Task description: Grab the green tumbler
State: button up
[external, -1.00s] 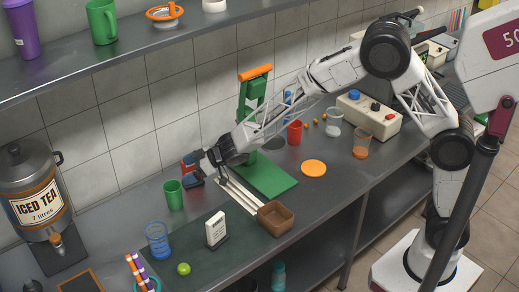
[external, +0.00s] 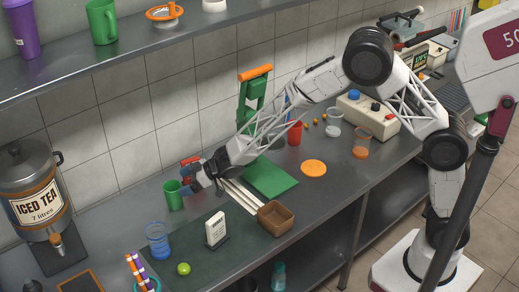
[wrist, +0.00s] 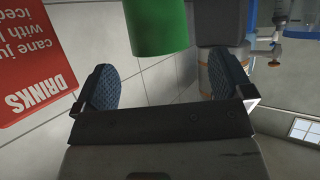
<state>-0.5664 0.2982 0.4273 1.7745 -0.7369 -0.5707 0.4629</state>
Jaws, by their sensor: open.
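The green tumbler (external: 173,195) stands upright on the counter, left of my gripper in the external view. My gripper (external: 189,184) is beside it, near its upper right side. In the wrist view the tumbler (wrist: 158,26) shows at the top centre, ahead of the gap between the two blue finger pads. My gripper (wrist: 164,80) is open and nothing is between the pads. Whether a finger touches the tumbler cannot be told from the external view.
A red drinks sign (wrist: 38,62) is close to one finger in the wrist view. A blue glass (external: 157,241), a white card stand (external: 215,230) and a brown box (external: 276,216) stand nearby. The iced tea dispenser (external: 33,190) is at the left.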

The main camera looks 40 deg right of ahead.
aim_at(172, 188)
jog(key=shift+w+a+f, duration=0.15)
jog(key=shift+w+a, duration=0.05)
jog(key=shift+a, duration=0.1)
jog(key=shift+f+x, duration=0.2)
jog(key=shift+x, duration=2.4)
jog(key=shift+d, duration=0.1)
jog(key=shift+c, duration=0.3)
jog(key=c, duration=0.9)
jog(key=shift+r, duration=0.1)
jog(key=shift+c, duration=0.2)
notch_tip(172, 188, up, 28)
